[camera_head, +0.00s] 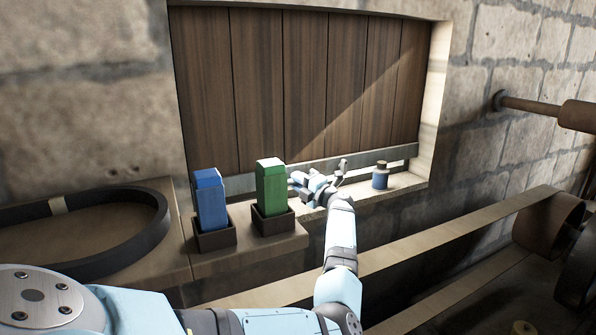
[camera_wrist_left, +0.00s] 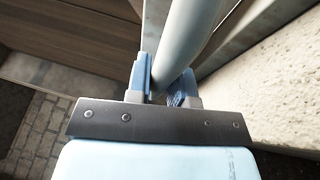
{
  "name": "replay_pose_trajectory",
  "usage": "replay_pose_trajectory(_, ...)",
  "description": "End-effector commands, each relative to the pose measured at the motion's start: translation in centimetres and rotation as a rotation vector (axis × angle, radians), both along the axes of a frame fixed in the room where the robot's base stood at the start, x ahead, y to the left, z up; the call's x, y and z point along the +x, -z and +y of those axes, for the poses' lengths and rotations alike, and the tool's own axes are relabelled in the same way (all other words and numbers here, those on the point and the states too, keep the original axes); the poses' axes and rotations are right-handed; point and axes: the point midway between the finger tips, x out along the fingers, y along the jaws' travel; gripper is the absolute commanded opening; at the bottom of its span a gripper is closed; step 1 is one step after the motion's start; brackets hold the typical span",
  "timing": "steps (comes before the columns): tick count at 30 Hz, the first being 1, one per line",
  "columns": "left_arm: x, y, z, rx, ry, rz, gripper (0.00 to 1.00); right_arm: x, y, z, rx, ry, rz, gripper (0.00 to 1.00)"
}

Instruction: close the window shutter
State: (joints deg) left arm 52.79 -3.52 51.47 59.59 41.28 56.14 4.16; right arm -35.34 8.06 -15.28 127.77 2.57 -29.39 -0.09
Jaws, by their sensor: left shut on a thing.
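The window shutter (camera_head: 305,85) is a panel of brown vertical planks with a pale metal strip along its bottom edge. It covers nearly all of the window opening, with its lower edge close above the sill (camera_head: 405,186). My left gripper (camera_head: 316,184) is at the strip, near the middle of the opening. In the left wrist view the blue-tipped fingers (camera_wrist_left: 165,88) are shut on a pale round bar (camera_wrist_left: 188,42), which looks like the shutter's handle. The planks also show there (camera_wrist_left: 75,35). Whether the strip touches the sill is hard to tell. My right gripper is out of view.
A blue block (camera_head: 210,200) and a green block (camera_head: 271,187) stand in dark holders left of my gripper. A small blue bottle (camera_head: 380,177) stands on the sill to its right. A black belt (camera_head: 150,235) lies at left; a wide tan belt (camera_head: 440,240) runs to a pulley (camera_head: 545,222).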

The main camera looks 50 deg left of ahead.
Motion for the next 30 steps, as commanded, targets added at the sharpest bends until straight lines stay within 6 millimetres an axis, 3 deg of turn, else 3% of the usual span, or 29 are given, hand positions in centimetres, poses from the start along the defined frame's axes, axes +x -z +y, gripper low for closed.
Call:
replay_pose_trajectory(1,0.0,1.2,0.0,0.0,0.0,0.001,0.0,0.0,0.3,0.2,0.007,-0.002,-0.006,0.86)
replay_pose_trajectory(6,0.0,2.7,0.0,0.0,0.0,0.001,0.0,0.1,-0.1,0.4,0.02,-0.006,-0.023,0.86)
replay_pose_trajectory(20,0.0,3.0,-0.1,-0.001,0.001,0.0,0.0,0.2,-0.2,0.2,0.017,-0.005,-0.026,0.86)
replay_pose_trajectory(21,0.0,3.0,-0.1,-0.001,0.001,0.0,0.26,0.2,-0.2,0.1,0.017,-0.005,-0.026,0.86)
replay_pose_trajectory(24,0.0,3.0,0.0,-0.001,0.001,0.0,0.46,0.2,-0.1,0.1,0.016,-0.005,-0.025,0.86)
replay_pose_trajectory(30,0.0,3.0,0.0,0.0,0.001,0.0,0.46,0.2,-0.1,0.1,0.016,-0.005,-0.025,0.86)
